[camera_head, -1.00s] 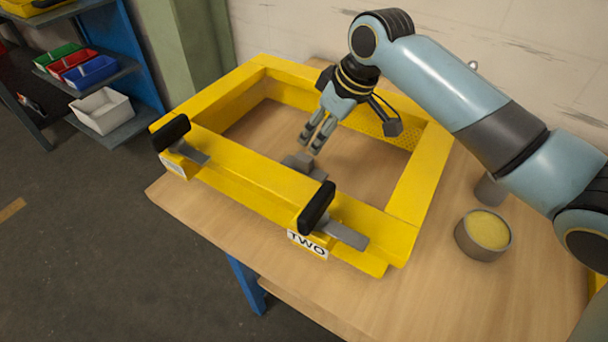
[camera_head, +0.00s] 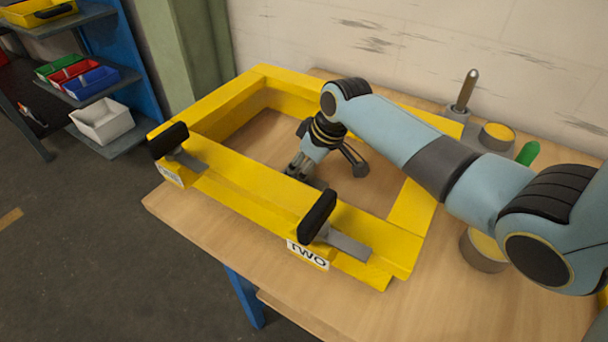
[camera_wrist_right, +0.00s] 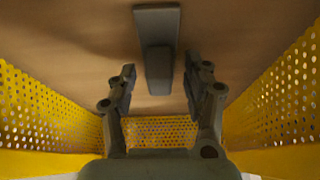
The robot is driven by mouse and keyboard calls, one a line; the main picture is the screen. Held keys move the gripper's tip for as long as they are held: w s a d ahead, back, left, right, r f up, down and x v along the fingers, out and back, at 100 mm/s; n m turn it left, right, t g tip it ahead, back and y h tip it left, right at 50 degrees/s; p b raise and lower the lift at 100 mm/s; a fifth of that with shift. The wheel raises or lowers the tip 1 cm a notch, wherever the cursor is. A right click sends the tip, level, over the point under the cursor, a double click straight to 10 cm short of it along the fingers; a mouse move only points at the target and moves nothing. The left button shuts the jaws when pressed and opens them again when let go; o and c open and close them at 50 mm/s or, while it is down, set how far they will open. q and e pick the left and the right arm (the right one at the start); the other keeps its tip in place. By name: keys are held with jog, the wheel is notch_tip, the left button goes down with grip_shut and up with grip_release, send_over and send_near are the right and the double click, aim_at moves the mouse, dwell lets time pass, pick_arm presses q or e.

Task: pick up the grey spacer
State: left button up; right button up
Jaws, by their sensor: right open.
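The grey spacer (camera_wrist_right: 158,62) shows in the right wrist view as a T-shaped grey form, a wide bar with a narrower block. It lies on the wooden tabletop inside the yellow frame (camera_head: 240,202). My right gripper (camera_wrist_right: 160,82) is open, with one finger on each side of the narrow block and visible gaps between. In the head view my right gripper (camera_head: 298,172) reaches down inside the frame, just behind its front rail. The rail and my fingers hide most of the spacer there. My left gripper is not in view.
The frame's front rail carries two black-handled clamps (camera_head: 317,215) and a TWO label. Perforated yellow walls (camera_wrist_right: 285,90) flank my right gripper. Right of the frame stand round tins (camera_head: 497,137), an upright metal tool (camera_head: 466,92) and a green handle (camera_head: 528,153).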

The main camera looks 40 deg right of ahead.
grip_shut()
jog(key=shift+r, duration=0.15)
dwell(0.4)
